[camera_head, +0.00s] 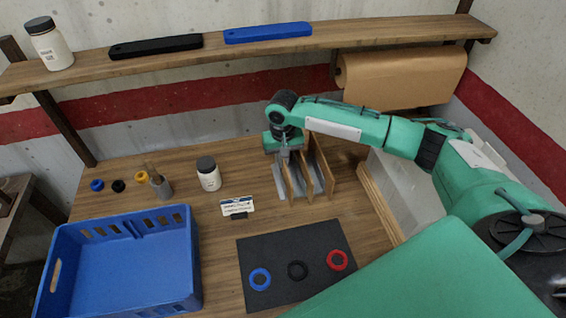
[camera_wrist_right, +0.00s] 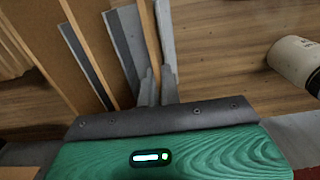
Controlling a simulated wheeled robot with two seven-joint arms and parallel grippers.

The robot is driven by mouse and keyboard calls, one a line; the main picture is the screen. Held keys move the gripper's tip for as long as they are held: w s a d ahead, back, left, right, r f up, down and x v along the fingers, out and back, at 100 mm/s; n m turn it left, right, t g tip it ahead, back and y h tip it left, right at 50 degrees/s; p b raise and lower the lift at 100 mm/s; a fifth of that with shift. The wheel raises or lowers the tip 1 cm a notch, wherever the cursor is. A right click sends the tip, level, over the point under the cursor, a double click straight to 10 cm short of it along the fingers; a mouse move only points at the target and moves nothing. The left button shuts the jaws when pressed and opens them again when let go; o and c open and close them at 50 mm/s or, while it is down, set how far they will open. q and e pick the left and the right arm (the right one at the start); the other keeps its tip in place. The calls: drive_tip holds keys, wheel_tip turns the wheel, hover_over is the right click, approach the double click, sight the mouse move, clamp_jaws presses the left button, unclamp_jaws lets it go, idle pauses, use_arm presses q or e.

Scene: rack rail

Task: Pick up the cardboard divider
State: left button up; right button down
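Several upright brown cardboard dividers stand side by side in a grey slotted rack (camera_head: 281,183) at the table's back right. My right gripper (camera_head: 284,153) reaches down from above onto the leftmost cardboard divider (camera_head: 293,176). In the right wrist view, the two grey fingers (camera_wrist_right: 158,88) sit close together with the thin top edge of this divider (camera_wrist_right: 150,35) between them; they look shut on it. The divider stands among the grey rack walls (camera_wrist_right: 126,45). Other dividers (camera_wrist_right: 85,45) stand to its left in that view. My left gripper is not in view.
A white jar (camera_head: 208,177) and a small label card (camera_head: 237,207) stand left of the rack. A blue crate (camera_head: 190,285) is front left. A dark mat (camera_head: 262,245) with three rings lies in front. A shelf (camera_head: 210,45) and a paper roll (camera_head: 400,78) are behind.

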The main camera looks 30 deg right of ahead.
wheel_tip(320, 180, up, 20)
drive_tip(key=b, duration=0.3)
drive_tip(key=shift+f, duration=0.25)
drive_tip(key=shift+p, duration=0.75)
